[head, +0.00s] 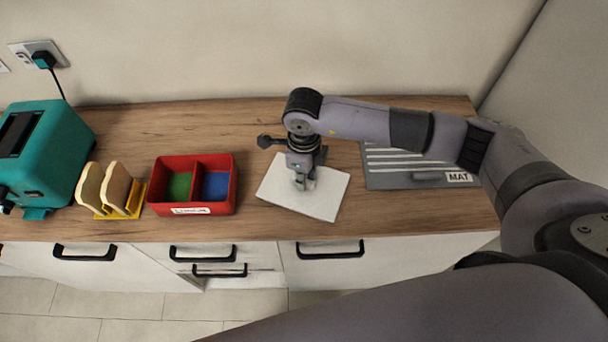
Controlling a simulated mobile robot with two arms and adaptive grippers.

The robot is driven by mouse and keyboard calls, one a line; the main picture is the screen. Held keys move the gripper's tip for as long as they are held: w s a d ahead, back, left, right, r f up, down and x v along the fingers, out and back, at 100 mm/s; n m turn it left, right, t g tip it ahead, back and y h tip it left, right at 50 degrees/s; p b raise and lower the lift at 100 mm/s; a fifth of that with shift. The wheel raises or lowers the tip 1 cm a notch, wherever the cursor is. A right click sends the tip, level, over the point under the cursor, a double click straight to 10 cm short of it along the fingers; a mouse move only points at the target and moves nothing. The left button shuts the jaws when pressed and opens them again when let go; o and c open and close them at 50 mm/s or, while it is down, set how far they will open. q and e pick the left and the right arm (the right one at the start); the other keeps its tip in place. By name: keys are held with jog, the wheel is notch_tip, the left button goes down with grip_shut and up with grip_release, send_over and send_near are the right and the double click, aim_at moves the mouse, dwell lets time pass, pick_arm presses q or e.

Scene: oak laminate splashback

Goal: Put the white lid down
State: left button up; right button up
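The white lid (328,195) is a flat, roughly square plate in the middle of the head view, turned at an angle over the wooden counter. My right gripper (303,183) points down at the middle of the lid, its fingers close together there. It looks shut on the lid, with the grip point hidden between the fingers. I cannot tell whether the lid touches the counter or is slightly above it. My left gripper is not in view.
A red two-compartment box (193,208), with green and blue inside, stands left of the lid. Further left are bread slices in a yellow rack (138,198) and a teal toaster (60,155). A grey striped mat (400,180) lies right. Counter behind the box is clear.

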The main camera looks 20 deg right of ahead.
jog(key=shift+o, duration=1.4)
jog(key=shift+r, duration=0.15)
notch_tip(320, 180, up, 12)
jog(key=b, duration=0.3)
